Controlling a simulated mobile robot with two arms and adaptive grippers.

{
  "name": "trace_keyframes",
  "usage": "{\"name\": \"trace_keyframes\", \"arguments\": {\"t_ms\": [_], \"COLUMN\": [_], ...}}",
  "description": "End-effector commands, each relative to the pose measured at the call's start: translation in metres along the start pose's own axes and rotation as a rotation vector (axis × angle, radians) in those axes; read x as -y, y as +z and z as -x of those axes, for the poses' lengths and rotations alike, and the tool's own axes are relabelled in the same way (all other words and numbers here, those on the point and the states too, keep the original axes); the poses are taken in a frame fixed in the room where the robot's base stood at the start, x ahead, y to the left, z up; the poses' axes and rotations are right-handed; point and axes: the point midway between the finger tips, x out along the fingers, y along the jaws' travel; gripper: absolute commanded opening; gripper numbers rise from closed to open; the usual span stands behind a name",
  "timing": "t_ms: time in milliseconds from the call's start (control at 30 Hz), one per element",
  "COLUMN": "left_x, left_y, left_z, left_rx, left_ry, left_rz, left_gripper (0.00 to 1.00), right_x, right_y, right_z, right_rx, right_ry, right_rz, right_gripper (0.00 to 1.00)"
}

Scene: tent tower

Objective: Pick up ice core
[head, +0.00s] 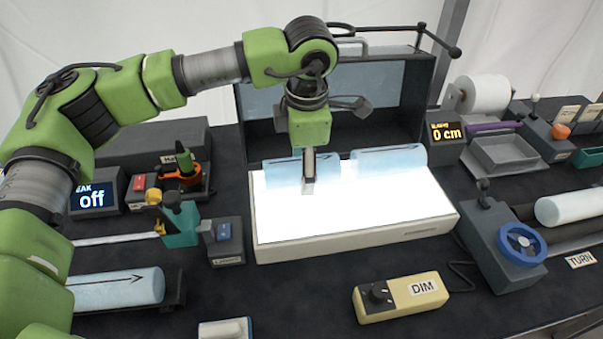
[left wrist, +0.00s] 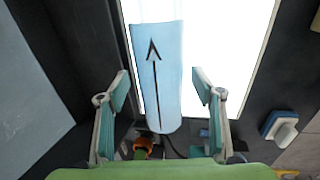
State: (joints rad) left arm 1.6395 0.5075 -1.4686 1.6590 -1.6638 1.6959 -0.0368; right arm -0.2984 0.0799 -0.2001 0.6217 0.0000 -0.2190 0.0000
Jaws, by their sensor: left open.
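A pale blue ice core (head: 275,172) lies along the back edge of the glowing white light panel (head: 350,236). A second similar core (head: 400,158) lies to its right. My left gripper (head: 308,186) points down at the right part of the first core and hides some of it. In the left wrist view, a blue core (left wrist: 157,85) with a black arrow lies between the two spread fingers of my left gripper (left wrist: 160,82). Gaps show on both sides of the core. I cannot tell how far the fingertips are above it. My right gripper is not in view.
Another arrow-marked core (head: 115,289) lies in a dark cradle at front left. A white cylinder (head: 572,206) lies at right, near a blue handwheel (head: 521,244). A yellow DIM box (head: 400,297) stands in front of the panel. An open dark box (head: 420,90) stands behind it.

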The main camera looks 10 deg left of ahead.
Motion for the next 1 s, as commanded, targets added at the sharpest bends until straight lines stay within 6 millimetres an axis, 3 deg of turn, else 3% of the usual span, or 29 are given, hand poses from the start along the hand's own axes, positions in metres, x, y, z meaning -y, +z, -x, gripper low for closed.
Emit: {"name": "trace_keyframes", "arguments": {"t_ms": [133, 333, 667, 867, 1000], "left_x": [0.0, 0.0, -0.001, -0.007, 0.013], "left_y": [0.0, 0.0, 0.001, 0.001, 0.007], "left_z": [0.001, 0.001, 0.006, 0.039, 0.07], "left_rx": [0.0, 0.0, 0.002, 0.003, 0.005], "left_ry": [0.0, 0.0, 0.002, 0.001, 0.003], "left_rz": [0.0, 0.0, 0.001, 0.001, -0.006], "left_gripper": [0.61, 0.09, 0.07, 0.07, 0.07], "right_x": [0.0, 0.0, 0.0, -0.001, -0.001], "right_y": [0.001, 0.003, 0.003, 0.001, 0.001], "right_z": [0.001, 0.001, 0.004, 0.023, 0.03], "right_rx": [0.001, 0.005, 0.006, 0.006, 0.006], "right_ry": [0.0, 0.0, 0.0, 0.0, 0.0], "right_rz": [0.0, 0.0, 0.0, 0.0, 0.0], "right_gripper": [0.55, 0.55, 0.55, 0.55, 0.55]}}
